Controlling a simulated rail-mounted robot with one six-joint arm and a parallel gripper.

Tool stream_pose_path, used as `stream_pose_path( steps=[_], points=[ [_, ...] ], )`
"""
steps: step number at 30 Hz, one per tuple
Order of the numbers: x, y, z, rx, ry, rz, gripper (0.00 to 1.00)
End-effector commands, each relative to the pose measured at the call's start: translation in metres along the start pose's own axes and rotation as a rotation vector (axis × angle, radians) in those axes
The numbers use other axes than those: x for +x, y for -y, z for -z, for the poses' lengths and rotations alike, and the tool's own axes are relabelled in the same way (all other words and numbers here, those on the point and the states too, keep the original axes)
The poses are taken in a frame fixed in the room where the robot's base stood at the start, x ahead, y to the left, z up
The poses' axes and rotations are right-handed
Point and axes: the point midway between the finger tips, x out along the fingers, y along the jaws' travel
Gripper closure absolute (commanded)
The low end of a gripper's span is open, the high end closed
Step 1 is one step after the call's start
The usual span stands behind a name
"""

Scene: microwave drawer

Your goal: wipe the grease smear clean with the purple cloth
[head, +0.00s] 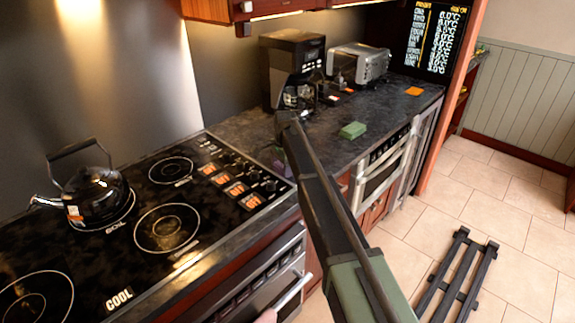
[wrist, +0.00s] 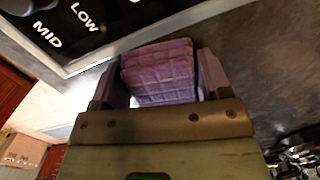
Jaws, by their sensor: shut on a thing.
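The purple cloth (wrist: 158,72) is a folded, quilted pad held between the two fingers of my gripper (wrist: 157,65). In the head view, the purple cloth (head: 279,162) shows only partly, behind my arm, near the right edge of the cooktop. My gripper is shut on it, over or close to the dark counter beside the control panel; whether the cloth touches the counter is unclear. I cannot make out the grease smear with certainty. Yellowish marks (head: 187,259) show on the cooktop near the front burner, but they may be reflections.
A black kettle (head: 97,195) stands on the cooktop (head: 120,250) at left. A green sponge (head: 353,130) lies on the counter (head: 385,110). A coffee maker (head: 293,65) and a toaster oven (head: 360,65) stand behind. A dark slatted rack (head: 459,275) lies on the floor.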

Motion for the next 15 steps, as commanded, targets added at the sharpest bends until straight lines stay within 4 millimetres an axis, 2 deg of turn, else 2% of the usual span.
stream_pose_path(
  steps=[1,8,15],
  points=[
    [0.005,-0.013,-0.025,-0.010,0.038,-0.027,0.70],
    [0.005,-0.010,-0.022,-0.010,0.038,-0.027,0.70],
    [0.002,-0.001,-0.004,-0.011,0.038,-0.027,0.69]
  ],
)
